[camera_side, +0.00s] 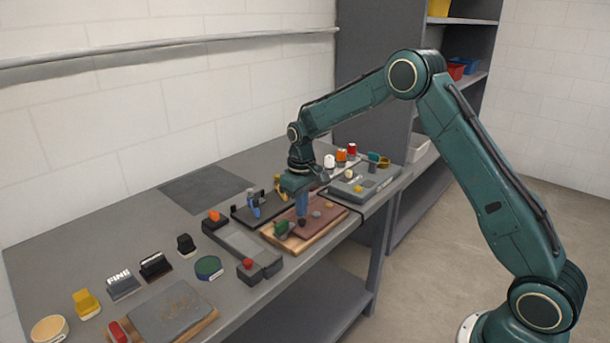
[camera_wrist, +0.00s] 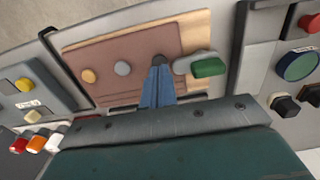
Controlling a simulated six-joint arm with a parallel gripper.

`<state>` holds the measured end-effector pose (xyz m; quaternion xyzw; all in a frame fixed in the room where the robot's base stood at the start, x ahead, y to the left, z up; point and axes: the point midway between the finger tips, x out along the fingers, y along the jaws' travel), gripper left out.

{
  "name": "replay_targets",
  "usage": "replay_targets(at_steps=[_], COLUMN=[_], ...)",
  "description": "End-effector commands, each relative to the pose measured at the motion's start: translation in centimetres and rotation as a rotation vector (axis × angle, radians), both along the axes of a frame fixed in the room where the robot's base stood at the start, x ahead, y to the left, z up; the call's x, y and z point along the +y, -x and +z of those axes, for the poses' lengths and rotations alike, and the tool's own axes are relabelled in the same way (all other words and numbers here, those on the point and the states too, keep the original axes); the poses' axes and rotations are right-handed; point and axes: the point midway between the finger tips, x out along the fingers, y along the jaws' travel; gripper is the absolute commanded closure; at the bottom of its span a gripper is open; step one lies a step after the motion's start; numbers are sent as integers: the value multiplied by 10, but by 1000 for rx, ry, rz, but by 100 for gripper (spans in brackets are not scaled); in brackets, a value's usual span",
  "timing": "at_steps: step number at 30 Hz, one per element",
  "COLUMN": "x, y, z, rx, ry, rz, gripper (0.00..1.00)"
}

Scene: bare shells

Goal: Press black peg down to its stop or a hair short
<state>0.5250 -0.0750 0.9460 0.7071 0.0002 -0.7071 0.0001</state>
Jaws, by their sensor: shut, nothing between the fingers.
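A reddish-brown board (camera_side: 325,219) on a pale wooden base lies on the bench, and it fills the middle of the wrist view (camera_wrist: 100,52). A row of pegs shows there: yellow (camera_wrist: 89,76), grey (camera_wrist: 122,68), black (camera_wrist: 158,59) and green (camera_wrist: 208,66). My gripper (camera_wrist: 158,72) is shut and empty, its blue fingers pointing at the black peg. In the side view my gripper (camera_side: 301,217) hangs over the board beside the green peg (camera_side: 281,229). The fingertips hide part of the black peg; I cannot tell whether they touch it or how high it stands.
A grey panel with a red knob (camera_side: 248,263) lies left of the board. A grey unit with a yellow button (camera_side: 358,188) stands to the right. A dark panel with a blue part (camera_side: 254,205) lies behind. Several coloured parts stand on the bench further left.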

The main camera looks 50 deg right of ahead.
Motion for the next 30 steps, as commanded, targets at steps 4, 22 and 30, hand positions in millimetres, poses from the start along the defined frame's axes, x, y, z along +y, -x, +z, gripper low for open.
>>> replay_targets(at_steps=[4, 22, 30], x=[0, 0, 0], y=[0, 0, 0], z=[-1, -9, -13], rx=[0, 1, 1], ry=[0, 0, 0], rz=[0, 0, 0], gripper=[100, 100, 100])
